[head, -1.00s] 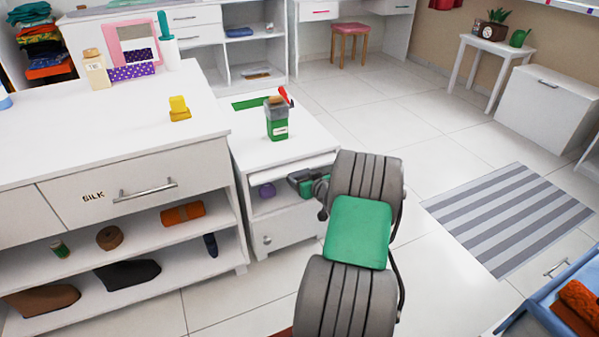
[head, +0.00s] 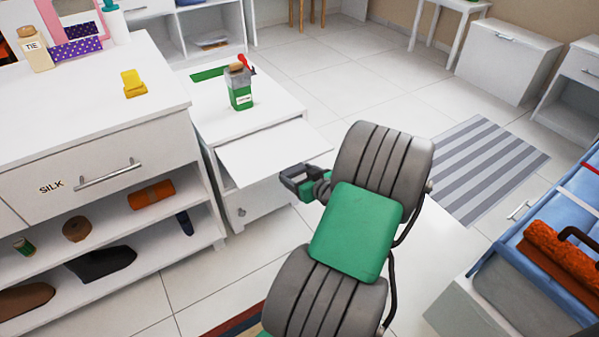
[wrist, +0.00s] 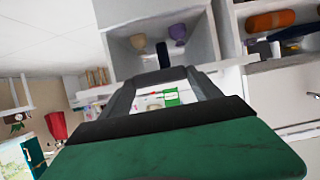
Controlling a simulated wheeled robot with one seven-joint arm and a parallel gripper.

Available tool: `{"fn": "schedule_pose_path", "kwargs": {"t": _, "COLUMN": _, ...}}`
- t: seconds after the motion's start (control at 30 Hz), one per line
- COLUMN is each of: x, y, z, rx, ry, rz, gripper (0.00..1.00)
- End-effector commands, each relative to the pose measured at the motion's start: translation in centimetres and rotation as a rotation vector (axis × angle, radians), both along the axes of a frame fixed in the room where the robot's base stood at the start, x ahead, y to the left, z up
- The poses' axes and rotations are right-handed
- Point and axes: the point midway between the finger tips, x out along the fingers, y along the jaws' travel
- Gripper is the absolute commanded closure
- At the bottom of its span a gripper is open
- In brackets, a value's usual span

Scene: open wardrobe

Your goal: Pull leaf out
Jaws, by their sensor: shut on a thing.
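The white leaf (head: 268,151) is a flat board sticking out from under the top of the small white cabinet (head: 285,103). It lies level over the cabinet's front. My gripper (head: 288,175) is at the leaf's front edge and is shut on it. In the wrist view my gripper's dark fingers (wrist: 172,78) show, but their contact with the leaf is hard to make out there.
A green jar (head: 240,92) stands on the cabinet top. A wide white dresser (head: 80,110) stands close on the left, with a yellow object (head: 133,84) on it. A striped rug (head: 480,165) lies on open floor at right. A blue-lined container (head: 560,235) is at lower right.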

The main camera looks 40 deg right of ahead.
Motion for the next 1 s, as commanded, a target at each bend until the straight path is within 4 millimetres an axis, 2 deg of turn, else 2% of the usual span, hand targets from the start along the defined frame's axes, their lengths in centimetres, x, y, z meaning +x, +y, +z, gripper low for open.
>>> {"fn": "schedule_pose_path", "kwargs": {"t": 0.13, "x": -0.2, "y": 0.0, "z": -0.2, "rx": 0.004, "ry": 0.006, "rz": -0.002, "gripper": 1.00}}
{"fn": "schedule_pose_path", "kwargs": {"t": 0.17, "x": -0.2, "y": 0.0, "z": -0.3, "rx": 0.004, "ry": 0.006, "rz": -0.003, "gripper": 0.26}}
{"fn": "schedule_pose_path", "kwargs": {"t": 0.2, "x": -0.2, "y": 0.0, "z": -0.2, "rx": 0.005, "ry": 0.006, "rz": -0.002, "gripper": 0.23}}
{"fn": "schedule_pose_path", "kwargs": {"t": 0.4, "x": -0.1, "y": 0.1, "z": -0.2, "rx": 0.003, "ry": 0.004, "rz": 0.000, "gripper": 0.06}}
{"fn": "schedule_pose_path", "kwargs": {"t": 0.67, "x": -0.2, "y": 0.1, "z": -0.1, "rx": 0.003, "ry": 0.004, "rz": -0.001, "gripper": 0.05}}
{"fn": "schedule_pose_path", "kwargs": {"t": 0.77, "x": -1.0, "y": 0.1, "z": 0.4, "rx": 0.004, "ry": 0.004, "rz": -0.005, "gripper": 0.05}}
{"fn": "schedule_pose_path", "kwargs": {"t": 1.0, "x": -5.4, "y": 1.0, "z": 2.4, "rx": 0.004, "ry": 0.003, "rz": -0.007, "gripper": 0.05}}
